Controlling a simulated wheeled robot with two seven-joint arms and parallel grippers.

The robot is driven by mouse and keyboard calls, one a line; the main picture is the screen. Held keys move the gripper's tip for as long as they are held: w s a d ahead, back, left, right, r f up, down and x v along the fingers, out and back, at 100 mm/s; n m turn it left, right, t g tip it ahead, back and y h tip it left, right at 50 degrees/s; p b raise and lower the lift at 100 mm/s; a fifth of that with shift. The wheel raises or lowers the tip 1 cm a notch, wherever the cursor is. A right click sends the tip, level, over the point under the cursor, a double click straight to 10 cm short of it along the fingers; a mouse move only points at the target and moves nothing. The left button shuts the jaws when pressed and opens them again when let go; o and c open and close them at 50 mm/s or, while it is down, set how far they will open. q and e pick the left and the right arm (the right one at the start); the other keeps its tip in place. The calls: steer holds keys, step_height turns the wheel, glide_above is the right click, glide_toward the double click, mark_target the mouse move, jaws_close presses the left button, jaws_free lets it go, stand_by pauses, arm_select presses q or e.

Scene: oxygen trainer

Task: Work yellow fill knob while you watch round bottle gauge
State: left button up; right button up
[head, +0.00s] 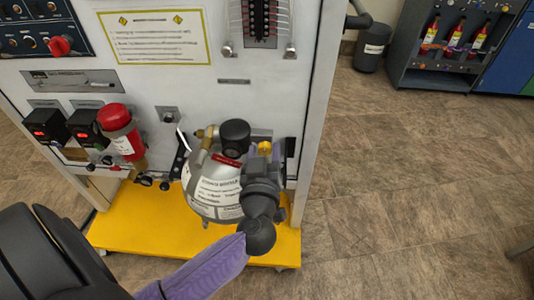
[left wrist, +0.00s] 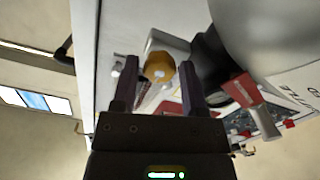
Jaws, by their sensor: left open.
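The yellow fill knob (head: 265,147) is on the lower right of the white panel, just right of the round black bottle gauge (head: 235,136). The gauge is seen from above, and I cannot read its face. My left gripper (head: 264,154) reaches up to the knob from below and partly covers the area around it. In the left wrist view the knob (left wrist: 159,66) shows between the two fingers of the open left gripper (left wrist: 158,72), with gaps on both sides. I cannot tell how deep it sits between them. My right gripper is not in view.
A grey bottle (head: 206,190) with a white label stands on the yellow base (head: 140,232), close left of my gripper. A red lever (left wrist: 242,90) is near the right finger. A red-capped cylinder (head: 115,118) is further left. Open floor lies to the right.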

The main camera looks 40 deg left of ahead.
arm_select(q)
steer(key=shift+w+a, duration=0.15)
steer(key=shift+w, duration=0.1)
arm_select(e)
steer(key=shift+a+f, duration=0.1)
arm_select(q)
steer(key=c, duration=0.6)
jaws_close()
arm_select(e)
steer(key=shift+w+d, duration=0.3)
